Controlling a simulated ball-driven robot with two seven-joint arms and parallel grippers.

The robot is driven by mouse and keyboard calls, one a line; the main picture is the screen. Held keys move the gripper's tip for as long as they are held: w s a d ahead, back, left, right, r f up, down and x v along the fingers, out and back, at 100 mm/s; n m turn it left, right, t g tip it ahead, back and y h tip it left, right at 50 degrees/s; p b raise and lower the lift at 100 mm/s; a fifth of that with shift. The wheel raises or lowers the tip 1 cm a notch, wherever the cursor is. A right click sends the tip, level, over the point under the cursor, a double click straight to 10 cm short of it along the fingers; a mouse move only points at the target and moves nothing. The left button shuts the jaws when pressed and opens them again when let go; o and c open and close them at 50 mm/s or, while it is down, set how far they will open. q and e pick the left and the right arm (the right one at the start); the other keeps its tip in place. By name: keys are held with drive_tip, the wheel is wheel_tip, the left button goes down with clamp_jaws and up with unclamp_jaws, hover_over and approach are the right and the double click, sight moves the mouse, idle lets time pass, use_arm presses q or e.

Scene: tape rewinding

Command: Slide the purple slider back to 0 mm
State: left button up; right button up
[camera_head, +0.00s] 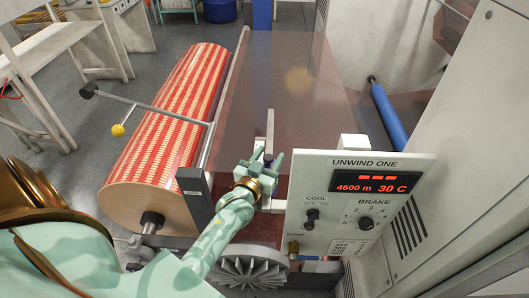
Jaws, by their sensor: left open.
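My left gripper (260,167) reaches in from the lower left on its pale green arm. Its jaws are open at a grey upright bar (270,132) beside the control panel. A small dark purplish piece (268,159) shows between the fingers at the foot of the bar; it may be the purple slider, but it is too small and too covered to be sure. I cannot tell whether the fingers touch it. No millimetre scale can be read. My right gripper is not in view.
The UNWIND ONE panel (360,205), with knobs and a red display of 4600 m and 30 C, stands close right of the gripper. A large red-and-cream roll (165,130) lies left. A translucent reddish sheet (285,80) stretches behind.

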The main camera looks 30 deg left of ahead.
use_arm(q)
drive_tip(key=s+d+p, duration=0.1)
drive_tip(key=s+d, duration=0.1)
drive_tip(key=s, duration=1.4)
drive_tip(key=shift+d+p, duration=0.25)
drive_tip(key=shift+p, duration=0.15)
drive_tip(key=s+a+r+m+g+y, duration=0.2)
drive_tip(key=s+r+m+g, duration=0.1)
drive_tip(key=s+m+g, duration=0.7)
drive_tip(key=s+d+f+n+g+h, duration=0.1)
drive_tip(key=d+f+g+h, duration=0.15)
drive_tip(key=f, duration=1.05)
drive_tip(key=s+d+f+g+h, duration=0.1)
drive_tip(key=s+d+f+g, duration=0.15)
drive_tip(key=f, duration=1.05)
drive_tip(key=s+f+n+g+h, duration=0.1)
drive_tip(key=s+f+n+g, duration=0.1)
drive_tip(key=s+f, duration=1.3)
drive_tip(key=s+n, duration=0.1)
drive_tip(key=s, duration=0.3)
drive_tip(key=shift+f, duration=0.3)
